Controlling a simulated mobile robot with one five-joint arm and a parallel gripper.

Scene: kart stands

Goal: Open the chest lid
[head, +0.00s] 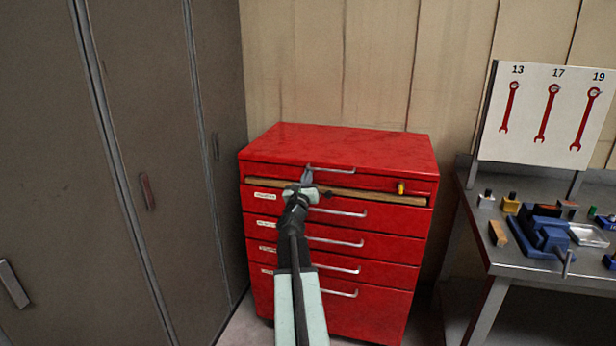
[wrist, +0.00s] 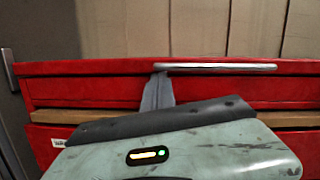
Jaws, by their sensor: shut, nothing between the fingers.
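The red tool chest (head: 345,143) stands against the back wall. Its lid (head: 385,150) lies flat and looks shut, with a metal bar handle (head: 331,170) along its front edge. My gripper (head: 308,174) is at the left end of this handle, fingers pointing up and shut. In the wrist view the fingers (wrist: 158,88) reach up to the left end of the handle (wrist: 215,66). I cannot tell whether they touch it. The rest of my gripper hides part of the chest front.
Drawers with bar handles (head: 335,241) lie below a tan strip (head: 365,195) with a small yellow part (head: 401,188). Grey lockers (head: 155,120) stand close on the left. A workbench (head: 525,268) with a blue vise (head: 545,235) is on the right.

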